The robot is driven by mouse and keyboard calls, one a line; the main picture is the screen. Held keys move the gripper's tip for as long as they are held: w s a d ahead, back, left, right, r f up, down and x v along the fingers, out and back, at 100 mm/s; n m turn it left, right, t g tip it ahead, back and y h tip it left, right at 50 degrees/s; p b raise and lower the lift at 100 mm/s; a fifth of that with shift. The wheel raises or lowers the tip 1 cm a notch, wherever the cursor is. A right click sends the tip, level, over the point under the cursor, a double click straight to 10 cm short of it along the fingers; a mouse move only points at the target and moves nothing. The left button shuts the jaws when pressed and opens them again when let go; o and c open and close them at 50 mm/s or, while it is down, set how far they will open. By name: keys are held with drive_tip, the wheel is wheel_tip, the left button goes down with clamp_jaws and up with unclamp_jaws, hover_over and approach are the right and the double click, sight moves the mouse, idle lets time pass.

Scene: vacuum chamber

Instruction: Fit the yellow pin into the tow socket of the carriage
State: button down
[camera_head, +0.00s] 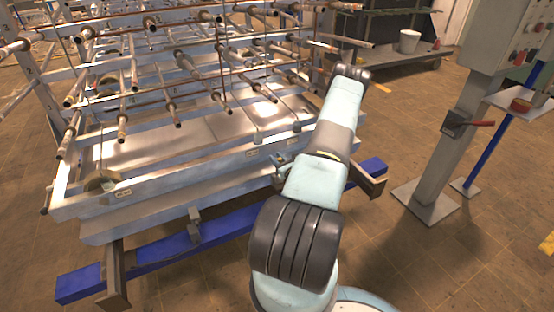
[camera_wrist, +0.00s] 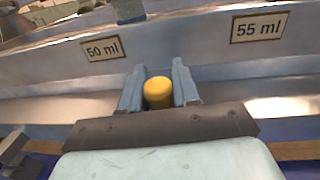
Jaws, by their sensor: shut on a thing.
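In the wrist view my gripper (camera_wrist: 158,88) has its two light blue fingers shut on the yellow pin (camera_wrist: 158,92), one on each side. The pin's rounded yellow top shows between them; its lower part is hidden. The carriage (camera_head: 180,180) is a pale metal frame with racks of rods, on the left in the head view. Its front rail (camera_wrist: 190,45) lies just beyond the pin in the wrist view. My arm hides part of the carriage in the head view, where the pin does not show clearly. I cannot make out the tow socket for certain.
A blue bar (camera_head: 240,220) with dark end brackets runs low along the carriage front. Plates reading 50 ml (camera_wrist: 101,49) and 55 ml (camera_wrist: 259,27) are on the rail. A grey control post (camera_head: 445,150) stands at right. The brown floor between is open.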

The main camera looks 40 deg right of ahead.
drive_tip(key=shift+f, duration=1)
drive_tip(key=c, duration=0.8)
unclamp_jaws()
drive_tip(key=shift+o, duration=0.2)
drive_tip(key=shift+s, duration=0.15)
drive_tip(key=s+a, duration=0.2)
drive_tip(key=s, duration=1.1)
drive_tip(key=shift+s, duration=0.2)
drive_tip(key=shift+f, duration=0.1)
